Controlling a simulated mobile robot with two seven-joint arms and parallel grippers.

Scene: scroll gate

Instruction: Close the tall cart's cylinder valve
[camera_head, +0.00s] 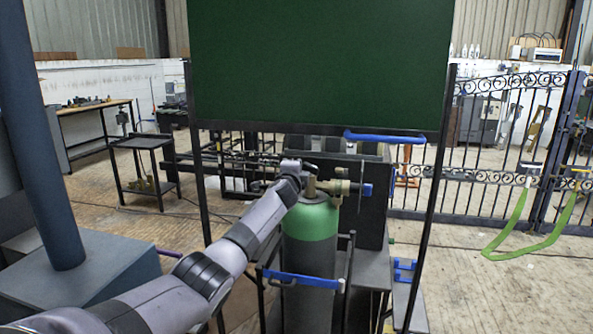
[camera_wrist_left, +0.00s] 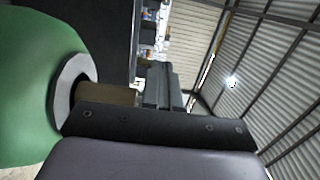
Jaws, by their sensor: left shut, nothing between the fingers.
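A gas cylinder with a green shoulder (camera_head: 311,222) and a dark grey body stands upright in a black cart frame with a blue strap (camera_head: 302,280) across it. The green shoulder also fills the left of the left wrist view (camera_wrist_left: 35,85). A brass valve (camera_head: 338,187) with a blue end sits on top of the cylinder. My left gripper (camera_head: 307,168) is at the valve's top, shut and empty. Its shut fingers (camera_wrist_left: 165,85) show in the left wrist view beside the brass neck (camera_wrist_left: 110,94). My wrist hides part of the valve, and I cannot tell whether the fingers touch it. My right gripper is out of view.
A dark green panel (camera_head: 320,65) on thin black posts stands over the cylinder. A black box (camera_head: 362,205) is close behind it. Open floor lies at the right front.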

